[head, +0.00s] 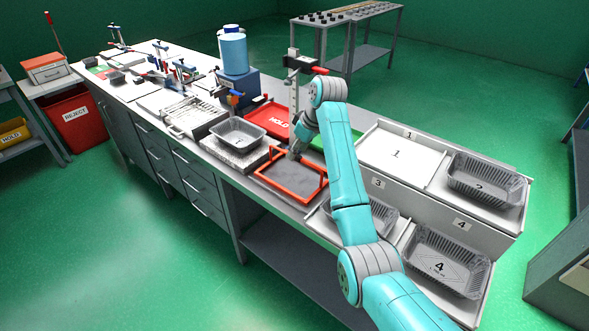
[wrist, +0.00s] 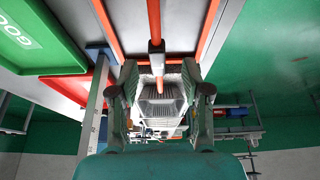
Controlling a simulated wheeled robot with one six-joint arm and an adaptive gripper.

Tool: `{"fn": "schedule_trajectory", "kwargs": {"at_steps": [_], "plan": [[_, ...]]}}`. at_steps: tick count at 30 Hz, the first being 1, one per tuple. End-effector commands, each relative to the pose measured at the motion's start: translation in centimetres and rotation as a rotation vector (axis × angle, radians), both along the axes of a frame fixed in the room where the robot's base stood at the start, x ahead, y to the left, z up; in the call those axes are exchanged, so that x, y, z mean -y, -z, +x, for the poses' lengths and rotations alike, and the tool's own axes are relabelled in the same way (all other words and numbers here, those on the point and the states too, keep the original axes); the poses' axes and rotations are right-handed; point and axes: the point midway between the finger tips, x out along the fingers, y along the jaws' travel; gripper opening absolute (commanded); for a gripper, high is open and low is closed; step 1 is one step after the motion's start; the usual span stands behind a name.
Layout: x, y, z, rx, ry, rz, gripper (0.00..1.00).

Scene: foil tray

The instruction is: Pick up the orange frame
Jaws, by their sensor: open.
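The orange frame (head: 279,189) is a rectangle with raised handle bars at its ends, lying on a dark grey plate on the bench in the head view. In the wrist view its orange bars (wrist: 154,20) run across the top, and one bar passes between my fingers with a pale grey piece on it. My gripper (head: 295,154) is at the far end of the frame in the head view, partly hidden by my arm. In the wrist view my gripper (wrist: 160,80) is open, its fingers on either side of the frame's end. I cannot tell whether they touch it.
A foil tray (head: 238,132) sits on a block left of the frame. A metal post (head: 293,82) stands close to my gripper. Numbered places with foil trays (head: 447,262) are at right.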

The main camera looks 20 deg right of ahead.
Motion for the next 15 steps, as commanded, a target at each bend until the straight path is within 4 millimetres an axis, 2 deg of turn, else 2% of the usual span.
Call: {"fn": "schedule_trajectory", "kwargs": {"at_steps": [6, 15], "plan": [[-0.6, 2.6, 1.2, -0.001, 0.002, 0.0, 0.48], [-0.7, 3.2, 1.4, 0.0, 0.001, 0.0, 0.48]]}}
